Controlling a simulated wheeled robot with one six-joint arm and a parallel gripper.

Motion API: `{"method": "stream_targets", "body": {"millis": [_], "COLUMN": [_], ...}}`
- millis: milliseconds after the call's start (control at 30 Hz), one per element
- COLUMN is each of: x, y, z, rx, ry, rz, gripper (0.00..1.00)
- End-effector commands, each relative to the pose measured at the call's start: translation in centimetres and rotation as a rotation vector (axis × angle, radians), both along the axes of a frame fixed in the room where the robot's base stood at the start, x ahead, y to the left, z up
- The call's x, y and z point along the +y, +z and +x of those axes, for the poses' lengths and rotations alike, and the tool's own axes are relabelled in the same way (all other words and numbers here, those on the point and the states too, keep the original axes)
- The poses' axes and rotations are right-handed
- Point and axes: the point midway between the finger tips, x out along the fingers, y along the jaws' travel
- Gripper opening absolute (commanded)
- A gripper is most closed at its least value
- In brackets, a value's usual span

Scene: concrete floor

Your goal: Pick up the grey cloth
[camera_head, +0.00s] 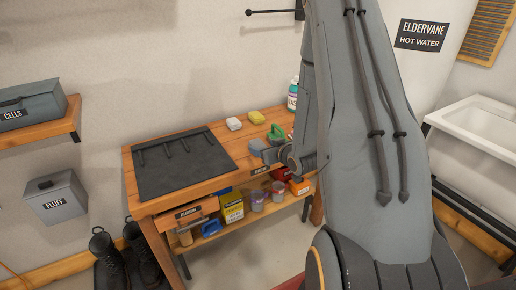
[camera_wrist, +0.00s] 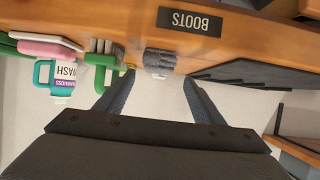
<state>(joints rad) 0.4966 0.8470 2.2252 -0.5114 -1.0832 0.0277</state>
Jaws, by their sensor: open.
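The grey cloth (camera_wrist: 160,60) looks like a small dark grey folded bundle at the edge of the wooden bench in the wrist view. My gripper (camera_wrist: 154,79) is open and empty, and the cloth lies just beyond its fingertips, roughly centred between them.
The bench (camera_head: 195,190) holds a dark mat (camera_head: 180,162), a white block (camera_head: 234,123), a yellow sponge (camera_head: 257,117), a green brush (camera_head: 276,133) and a bottle (camera_head: 292,95). The brush (camera_wrist: 101,68) is close to one finger.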

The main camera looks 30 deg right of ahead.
Motion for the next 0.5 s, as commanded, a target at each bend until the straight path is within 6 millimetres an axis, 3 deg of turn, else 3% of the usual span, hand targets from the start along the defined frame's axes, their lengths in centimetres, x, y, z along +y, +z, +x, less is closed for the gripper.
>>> {"method": "stream_targets", "body": {"millis": [167, 500], "x": [-0.5, -0.4], "y": [-0.5, -1.9], "z": [0.4, 3.6], "rx": [-0.034, -0.035], "ry": [0.002, 0.002], "rz": [0.009, 0.009], "gripper": [0.62, 0.62]}}
